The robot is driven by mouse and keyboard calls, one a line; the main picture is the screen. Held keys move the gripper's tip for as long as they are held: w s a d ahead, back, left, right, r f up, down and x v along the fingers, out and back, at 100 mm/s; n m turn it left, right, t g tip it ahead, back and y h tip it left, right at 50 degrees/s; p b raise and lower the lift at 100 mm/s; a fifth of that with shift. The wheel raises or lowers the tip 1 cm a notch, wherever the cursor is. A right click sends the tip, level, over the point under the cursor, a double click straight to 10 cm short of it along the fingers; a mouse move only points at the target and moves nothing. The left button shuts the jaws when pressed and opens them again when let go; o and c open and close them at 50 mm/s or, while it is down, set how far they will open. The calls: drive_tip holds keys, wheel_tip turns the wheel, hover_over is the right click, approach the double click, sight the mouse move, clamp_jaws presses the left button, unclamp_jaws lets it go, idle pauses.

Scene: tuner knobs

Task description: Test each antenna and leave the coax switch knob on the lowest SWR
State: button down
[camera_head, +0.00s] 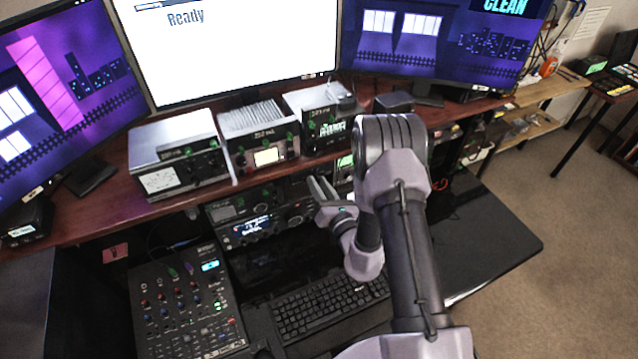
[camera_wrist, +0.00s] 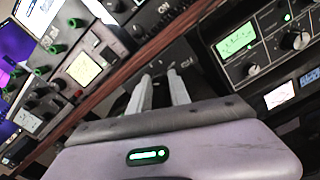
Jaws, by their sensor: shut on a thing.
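My gripper (camera_head: 322,190) reaches in under the wooden shelf. In the wrist view my gripper (camera_wrist: 160,76) has its two pale fingers close together, shut on a small dark knob at a black panel (camera_wrist: 184,66), which I take for the coax switch. The knob is mostly hidden between the fingertips, and its pointer and setting cannot be read. A unit with a lit green meter (camera_wrist: 237,40) stands to the right of the fingers, with two knobs. I cannot read its needle. In the head view my arm covers most of this area.
The wooden shelf (camera_head: 108,178) runs just above my gripper and holds several radio units. A radio with a lit display (camera_head: 250,228) stands to its left below. A mixer (camera_head: 185,305) and keyboard (camera_head: 330,305) lie on the desk. The middle monitor (camera_head: 230,50) reads "Ready".

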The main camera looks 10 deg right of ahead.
drive_tip(key=shift+r+m+p, duration=0.1)
drive_tip(key=shift+m+p, duration=0.45)
drive_tip(key=shift+m, duration=1.75)
drive_tip(key=shift+d, duration=0.1)
drive_tip(key=c, duration=1.2)
unclamp_jaws()
drive_tip(key=shift+w, duration=0.1)
